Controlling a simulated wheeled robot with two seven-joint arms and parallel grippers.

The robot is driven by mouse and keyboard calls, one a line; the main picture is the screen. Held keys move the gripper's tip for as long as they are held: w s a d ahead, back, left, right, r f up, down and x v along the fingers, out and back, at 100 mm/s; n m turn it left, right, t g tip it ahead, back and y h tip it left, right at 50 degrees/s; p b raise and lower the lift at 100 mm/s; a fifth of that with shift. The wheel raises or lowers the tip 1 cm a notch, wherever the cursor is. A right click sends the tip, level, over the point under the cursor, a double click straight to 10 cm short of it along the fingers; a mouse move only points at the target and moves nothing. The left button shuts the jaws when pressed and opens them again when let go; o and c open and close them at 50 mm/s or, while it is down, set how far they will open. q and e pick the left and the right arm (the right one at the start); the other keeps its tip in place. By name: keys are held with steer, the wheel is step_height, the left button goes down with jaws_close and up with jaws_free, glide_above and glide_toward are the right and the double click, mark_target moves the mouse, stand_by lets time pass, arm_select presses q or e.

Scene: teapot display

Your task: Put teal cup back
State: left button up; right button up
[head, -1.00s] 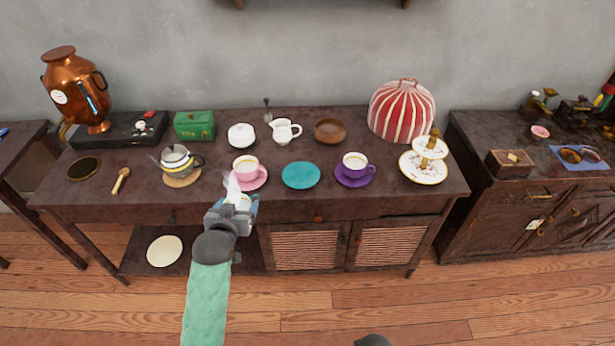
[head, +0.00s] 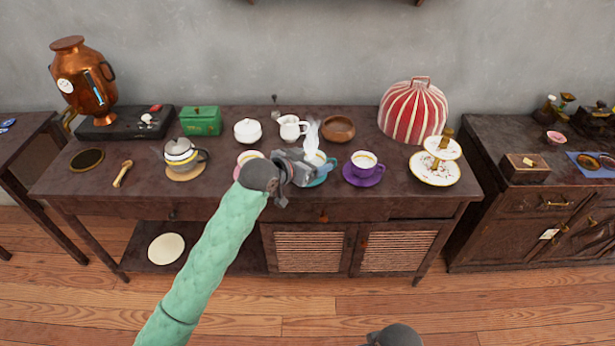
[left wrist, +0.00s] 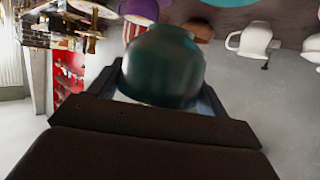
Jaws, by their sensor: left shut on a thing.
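My left gripper (head: 306,166) is shut on the teal cup (left wrist: 160,65), which fills the middle of the left wrist view. In the head view the cup (head: 319,160) shows just past the fingers, with pale steam rising from it. The teal saucer (head: 325,180) lies on the sideboard between the pink and purple saucers. The cup overlaps it in the head view, and the gripper hides much of it. I cannot tell whether cup and saucer touch. The saucer's edge also shows in the left wrist view (left wrist: 230,2). My right gripper is not in view.
A purple cup (head: 364,160) on its saucer stands close on the right. A pink cup (head: 249,157), partly hidden by my arm, is on the left. A white jug (head: 291,127) and wooden bowl (head: 338,128) stand behind. The sideboard's front edge (head: 400,203) is close.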

arm_select(q)
steer(key=shift+w+d+m+g+h, duration=0.3)
steer(key=shift+d+m+h, duration=0.2)
steer(key=shift+d, duration=0.2)
steer(key=shift+w, duration=0.15)
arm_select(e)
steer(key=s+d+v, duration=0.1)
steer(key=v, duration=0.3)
arm_select(q)
steer(key=w+f, duration=0.2)
steer(key=w, duration=0.1)
steer(key=w+a+f+p, duration=0.1)
steer(key=w+f, duration=0.1)
steer(key=w, duration=0.2)
steer(key=w+a+f+p, duration=0.1)
steer(key=w+f, duration=0.2)
steer(key=w, duration=0.1)
steer(key=shift+a, duration=0.15)
steer(key=shift+f+p, duration=0.6)
steer(key=shift+f, duration=1.3)
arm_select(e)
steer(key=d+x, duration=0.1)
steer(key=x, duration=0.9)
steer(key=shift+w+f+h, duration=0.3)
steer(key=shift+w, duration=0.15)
arm_select(q)
steer(key=shift+f, duration=0.15)
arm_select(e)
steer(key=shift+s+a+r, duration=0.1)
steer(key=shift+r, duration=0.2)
